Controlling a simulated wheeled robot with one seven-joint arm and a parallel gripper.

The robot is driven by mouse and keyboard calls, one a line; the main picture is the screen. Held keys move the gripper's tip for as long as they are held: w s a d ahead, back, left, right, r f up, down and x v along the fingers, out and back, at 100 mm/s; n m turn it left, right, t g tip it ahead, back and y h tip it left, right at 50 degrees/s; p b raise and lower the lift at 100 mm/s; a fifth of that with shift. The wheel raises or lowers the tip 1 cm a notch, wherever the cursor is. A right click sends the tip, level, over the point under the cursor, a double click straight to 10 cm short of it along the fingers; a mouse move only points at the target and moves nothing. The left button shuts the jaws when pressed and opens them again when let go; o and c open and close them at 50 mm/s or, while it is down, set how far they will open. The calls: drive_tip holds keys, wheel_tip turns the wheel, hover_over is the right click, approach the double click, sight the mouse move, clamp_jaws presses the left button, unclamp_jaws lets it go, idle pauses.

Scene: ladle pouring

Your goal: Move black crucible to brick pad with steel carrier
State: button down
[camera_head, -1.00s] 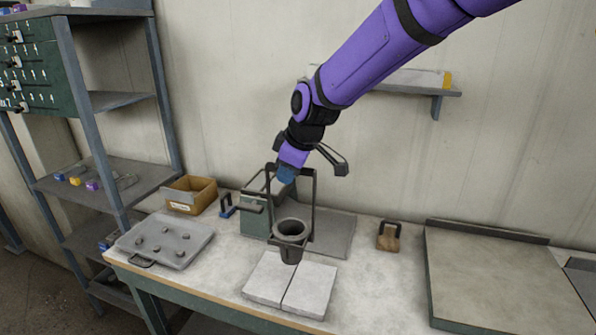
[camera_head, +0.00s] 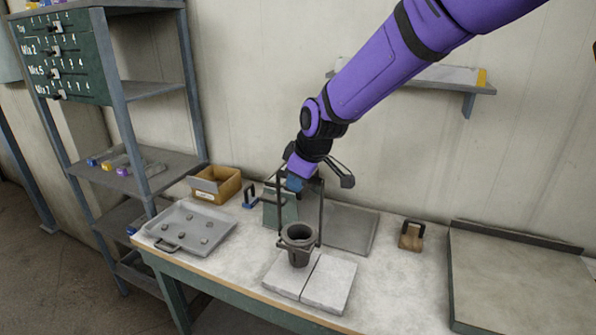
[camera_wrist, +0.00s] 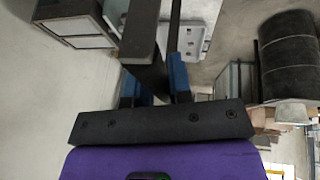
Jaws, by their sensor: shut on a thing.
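The black crucible (camera_head: 298,253) is upright in the ring of the steel carrier (camera_head: 321,212), a dark frame with two uprights and a top bar. The crucible's base overlaps the back of the pale brick pad (camera_head: 328,282) in the head view; I cannot tell whether it touches. My gripper (camera_head: 294,184) is above the crucible, shut on the carrier's top bar. In the wrist view, the blue fingers of my gripper (camera_wrist: 155,82) close on either side of the dark bar (camera_wrist: 140,35). The crucible is not clearly visible in the wrist view.
A grey tray (camera_head: 222,218) with several small lumps lies left of the pad. A cardboard box (camera_head: 228,190), a green block (camera_head: 272,210) and a flat grey plate (camera_head: 362,228) stand behind. A wooden-based handled tool (camera_head: 411,240) and a large slab (camera_head: 520,275) are right.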

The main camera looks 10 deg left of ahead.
drive_tip(key=shift+f, duration=4.4)
drive_tip(key=s+a+r, duration=0.2)
drive_tip(key=s, duration=0.4)
drive_tip(key=s+a+r, duration=0.2)
drive_tip(key=s, duration=0.4)
drive_tip(key=shift+r, duration=0.3)
drive_tip(key=shift+d, duration=0.1)
